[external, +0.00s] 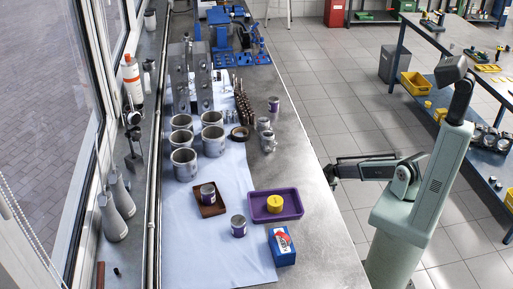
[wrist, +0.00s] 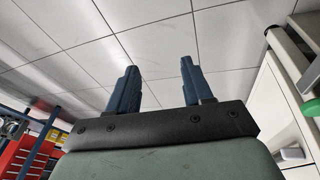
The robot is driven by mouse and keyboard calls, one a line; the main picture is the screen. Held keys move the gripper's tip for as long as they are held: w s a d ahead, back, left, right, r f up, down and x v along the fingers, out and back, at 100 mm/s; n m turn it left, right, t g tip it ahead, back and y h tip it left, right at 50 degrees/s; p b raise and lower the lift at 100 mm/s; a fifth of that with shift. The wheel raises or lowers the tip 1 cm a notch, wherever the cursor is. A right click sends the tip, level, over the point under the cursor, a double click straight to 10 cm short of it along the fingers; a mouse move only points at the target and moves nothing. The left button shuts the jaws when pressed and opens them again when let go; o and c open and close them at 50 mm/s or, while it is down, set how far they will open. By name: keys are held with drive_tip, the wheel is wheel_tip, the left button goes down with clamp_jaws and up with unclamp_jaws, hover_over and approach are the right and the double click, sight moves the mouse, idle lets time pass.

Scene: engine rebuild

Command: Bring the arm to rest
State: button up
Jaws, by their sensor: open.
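My gripper (external: 331,174) is at the left end of my arm in the external view, near the workbench's right edge. It looks clear of the bench objects, though its small size there hides detail. In the wrist view my gripper (wrist: 158,72) shows two dark blue fingers standing apart with nothing between them. The fingers are set against a pale tiled surface.
The workbench (external: 318,222) carries a purple tray (external: 290,211) with a yellow part (external: 275,203), a blue box (external: 282,247), a brown tray (external: 221,207) and several metal cylinders. Open tiled floor (external: 335,120) lies beyond my arm. A blue-framed bench (external: 440,45) stands at right.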

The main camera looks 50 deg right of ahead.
drive_tip(key=s+a+f+m+g+y, duration=0.1)
drive_tip(key=s+a+f+g+y, duration=0.3)
drive_tip(key=s+a, duration=1.15)
drive_tip(key=s+a+r+n+g, duration=0.2)
drive_tip(key=s+a+r+n, duration=0.8)
drive_tip(key=s+a, duration=0.4)
drive_tip(key=shift+s+r+n+g+h, duration=0.15)
drive_tip(key=shift+r+n+g+h, duration=0.15)
drive_tip(key=shift+n+g, duration=0.1)
drive_tip(key=shift+a, duration=0.1)
